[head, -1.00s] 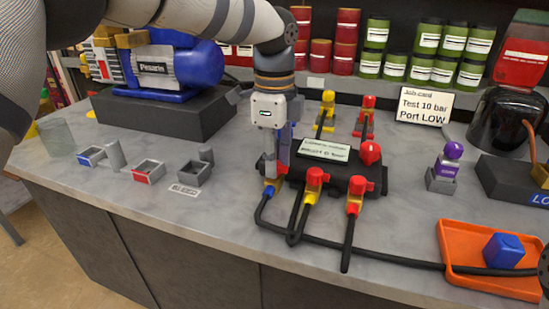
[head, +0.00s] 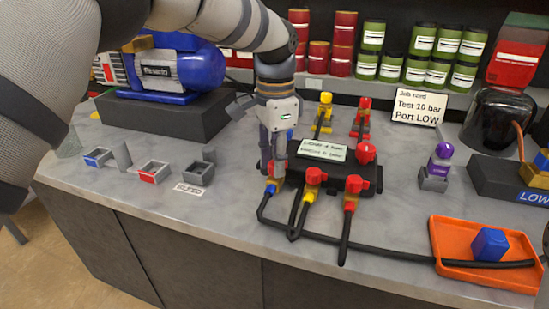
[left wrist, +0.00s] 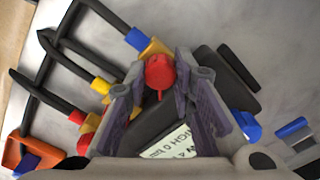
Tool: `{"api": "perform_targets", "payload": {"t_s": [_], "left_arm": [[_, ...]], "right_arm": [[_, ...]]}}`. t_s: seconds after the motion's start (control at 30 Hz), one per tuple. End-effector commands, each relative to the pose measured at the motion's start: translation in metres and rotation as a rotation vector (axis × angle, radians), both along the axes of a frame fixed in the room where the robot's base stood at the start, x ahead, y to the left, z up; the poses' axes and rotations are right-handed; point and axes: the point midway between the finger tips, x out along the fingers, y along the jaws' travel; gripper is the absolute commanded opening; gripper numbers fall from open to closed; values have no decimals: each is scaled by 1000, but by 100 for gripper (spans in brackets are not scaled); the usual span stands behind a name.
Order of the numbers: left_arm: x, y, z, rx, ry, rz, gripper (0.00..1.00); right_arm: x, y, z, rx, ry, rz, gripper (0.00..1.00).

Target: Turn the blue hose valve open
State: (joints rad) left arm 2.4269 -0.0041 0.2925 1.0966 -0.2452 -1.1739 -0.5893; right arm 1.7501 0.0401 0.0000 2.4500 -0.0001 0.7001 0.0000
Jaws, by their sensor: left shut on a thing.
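The black manifold (head: 365,182) stands on the bench with a label plate (head: 322,151) on top. The blue hose's end has a blue collar (head: 271,188) at its left front corner; the collar also shows in the left wrist view (left wrist: 136,38). The red valve handle (left wrist: 160,72) sits behind that collar on a brass body. My right gripper is not in view.
The yellow hose valve (head: 314,176) and red hose valve (head: 355,184) stand close by on the right. Another red handle (head: 366,153) stands behind. An orange tray (head: 440,235) with a blue block (head: 489,244) lies front right. Small bins (head: 152,171) stand left.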

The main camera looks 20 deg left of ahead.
Motion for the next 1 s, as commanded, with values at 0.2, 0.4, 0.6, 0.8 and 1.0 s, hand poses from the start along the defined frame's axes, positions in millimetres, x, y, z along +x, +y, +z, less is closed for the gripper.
{"api": "perform_targets", "payload": {"t_s": [0.2, 0.4, 0.6, 0.8, 1.0], "left_arm": [[0, 0, 1, 1, -2, 202, 0], [0, 0, 0, 2, -1, 391, 0], [0, 0, 0, 0, -1, 561, 0], [0, 0, 0, 0, -1, 698, 0], [0, 0, -1, 1, 0, 792, 0]], "right_arm": [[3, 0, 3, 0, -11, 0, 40], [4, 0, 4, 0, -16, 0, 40], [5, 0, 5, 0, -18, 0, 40], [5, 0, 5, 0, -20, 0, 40], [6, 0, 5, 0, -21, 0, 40]]}}
